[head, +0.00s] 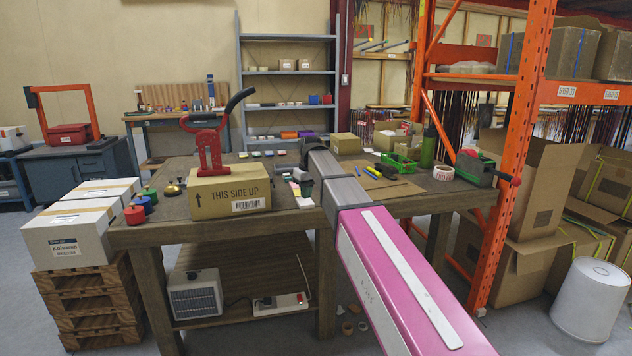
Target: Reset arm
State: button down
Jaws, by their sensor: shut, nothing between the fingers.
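My arm reaches in from the lower right, with a pink link and grey joints, and stretches out over the wooden workbench (160,236). Its far end is above the middle of the bench. My gripper's fingers cannot be made out; the far end of the arm and small dark items there hide that spot. No object is seen held by the arm.
A cardboard box (229,196) with a red tool (208,143) on top stands left of my arm. A green basket (396,162), a green bottle (429,147) and a tape dispenser (474,168) stand to the right. An orange rack upright (510,165) rises beside the bench.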

jog(key=s+d+f+m, duration=0.2)
jog(key=s+d+f, duration=0.5)
jog(key=f, duration=0.3)
jog(key=s+d+f+m, duration=0.3)
jog(key=s+d+f, duration=0.5)
jog(key=s+f, duration=0.2)
jog(key=s+d+f+m+h, duration=0.1)
jog(key=s+d+f+m, duration=0.1)
jog(key=s+d+f, duration=0.5)
notch_tip(320, 180, down, 4)
jog(key=shift+s+d+g, duration=0.3)
jog(key=shift+s, duration=0.7)
